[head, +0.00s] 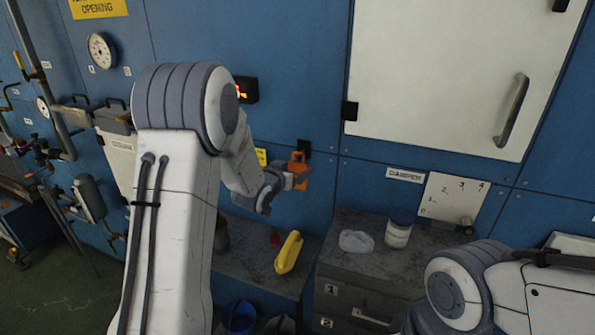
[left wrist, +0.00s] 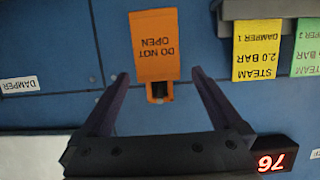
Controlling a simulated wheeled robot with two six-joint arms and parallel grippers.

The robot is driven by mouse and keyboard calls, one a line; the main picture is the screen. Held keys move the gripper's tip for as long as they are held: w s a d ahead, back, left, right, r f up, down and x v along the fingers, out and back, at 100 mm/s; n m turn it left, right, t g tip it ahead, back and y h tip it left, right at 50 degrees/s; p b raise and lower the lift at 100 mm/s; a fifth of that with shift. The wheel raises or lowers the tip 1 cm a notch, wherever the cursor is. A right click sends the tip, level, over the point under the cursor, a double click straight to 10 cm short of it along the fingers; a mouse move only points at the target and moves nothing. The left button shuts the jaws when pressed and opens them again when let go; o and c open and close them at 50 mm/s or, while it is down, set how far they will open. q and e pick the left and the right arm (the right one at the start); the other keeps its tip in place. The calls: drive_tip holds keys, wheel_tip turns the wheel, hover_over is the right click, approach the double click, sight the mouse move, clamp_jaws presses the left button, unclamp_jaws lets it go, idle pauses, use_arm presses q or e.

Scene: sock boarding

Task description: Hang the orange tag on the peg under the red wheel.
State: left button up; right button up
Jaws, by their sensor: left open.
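The orange tag (head: 297,170) is at the blue wall, just left of the white door. In the left wrist view, the orange tag (left wrist: 155,45) reads DO NOT OPEN upside down, with an orange loop (left wrist: 159,92) at one end. My left gripper (left wrist: 158,74) is open, its two dark fingers on either side of the loop end with gaps showing. In the head view my left gripper (head: 287,178) is at the tag, partly hidden by its own wrist. I cannot make out the red wheel or its peg. My right gripper is not in view.
A grey bench (head: 255,262) below holds a yellow object (head: 288,252) and a small red item (head: 274,237). A drawer cabinet (head: 342,275) carries a white-labelled jar (head: 399,230) and a pale lump (head: 356,242). A lit display (head: 246,91) juts from the wall. Pipes and gauges line the left.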

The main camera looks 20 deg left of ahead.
sight(297, 166)
use_arm(q)
drive_tip(key=p+x, duration=0.1)
drive_tip(key=x, duration=0.2)
drive_tip(key=shift+w+d+f, duration=0.1)
drive_tip(key=shift+d+f, duration=0.05)
drive_tip(key=shift+w+f, duration=0.15)
drive_tip(key=shift+w, duration=0.15)
drive_tip(key=shift+c, duration=0.3)
drive_tip(key=c, duration=1.2)
